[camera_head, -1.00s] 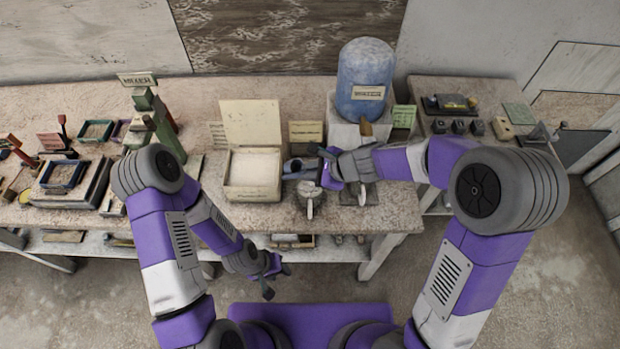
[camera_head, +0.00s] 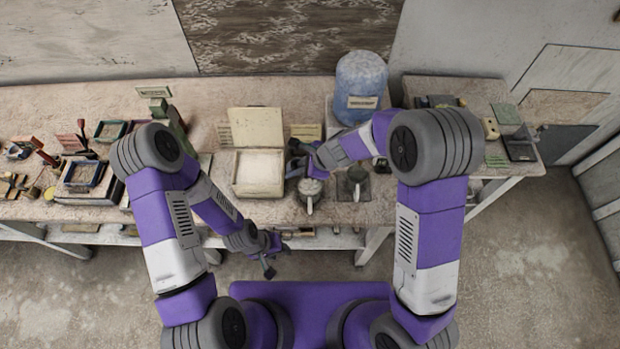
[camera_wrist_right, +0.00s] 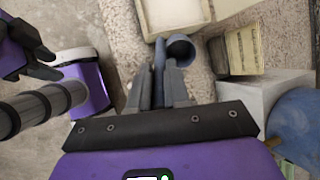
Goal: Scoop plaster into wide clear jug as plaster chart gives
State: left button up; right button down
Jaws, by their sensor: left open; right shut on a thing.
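My right gripper (camera_head: 302,158) is shut on a blue-grey scoop (camera_wrist_right: 180,48). The right wrist view shows the scoop's round open bowl beside the plaster box's edge; its contents cannot be made out. The open plaster box (camera_head: 258,172) holds white plaster, its lid raised behind. Right of the box stands a jug (camera_head: 310,190) with a handle and pale contents. A darker jug (camera_head: 356,181) stands farther right on a grey plate. I cannot tell which is the wide clear one. My left gripper (camera_head: 268,262) is open and empty, low in front of the table. No chart text is legible.
A blue tank (camera_head: 361,85) with a label stands on a white block behind the jugs. Trays and tools (camera_head: 80,175) crowd the table's left. A side table (camera_head: 495,150) holds small items on the right.

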jog(key=shift+w+a+r+h+p, duration=0.2)
jog(key=shift+r+h+p, duration=0.3)
jog(key=shift+p, duration=0.45)
jog(key=shift+a+g+b, duration=0.3)
jog(key=shift+b, duration=0.1)
jog(key=shift+w+a+r+h+b, duration=0.25)
jog(key=shift+a+r+h+b, duration=0.05)
jog(key=shift+h, duration=0.1)
jog(key=shift+w+a+r+g+h+p, duration=0.25)
jog(key=shift+a+r+g+h+p, duration=0.3)
jog(key=shift+r, duration=0.2)
pick_arm(q)
notch_tip(320, 180, up, 3)
jog(key=shift+f, duration=0.15)
pick_arm(e)
jog(key=a+h, duration=0.1)
jog(key=w+r+g+h, duration=0.1)
jog(key=shift+w+a+r+g+h, duration=0.1)
jog(key=shift+a+r+g+h, duration=0.15)
jog(key=shift+a+r+h, duration=0.1)
pick_arm(q)
jog(key=shift+f, duration=0.1)
pick_arm(e)
jog(key=shift+d+f, duration=0.1)
